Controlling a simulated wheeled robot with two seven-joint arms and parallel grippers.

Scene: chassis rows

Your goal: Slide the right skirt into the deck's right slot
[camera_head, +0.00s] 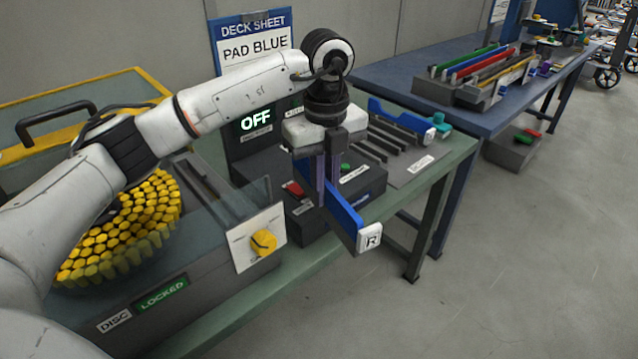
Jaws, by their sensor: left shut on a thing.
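The right skirt (343,211) is a long blue bar with a white end block marked R. My left gripper (322,183) comes down from above and is shut on the skirt near its middle. The skirt slants from back left to front right, its R end in front of the bench's dark unit. That dark unit (367,181) has a red and a green part on top; the skirt and gripper partly cover it. I cannot tell whether the skirt touches it, and no right slot can be made out. My right gripper is not in view.
A grey rack (408,163) with dark bars and another blue piece (392,116) lies behind to the right. A yellow-knobbed panel (244,254) and a tray of yellow pieces (120,235) stand left. A sign (252,47) reads PAD BLUE.

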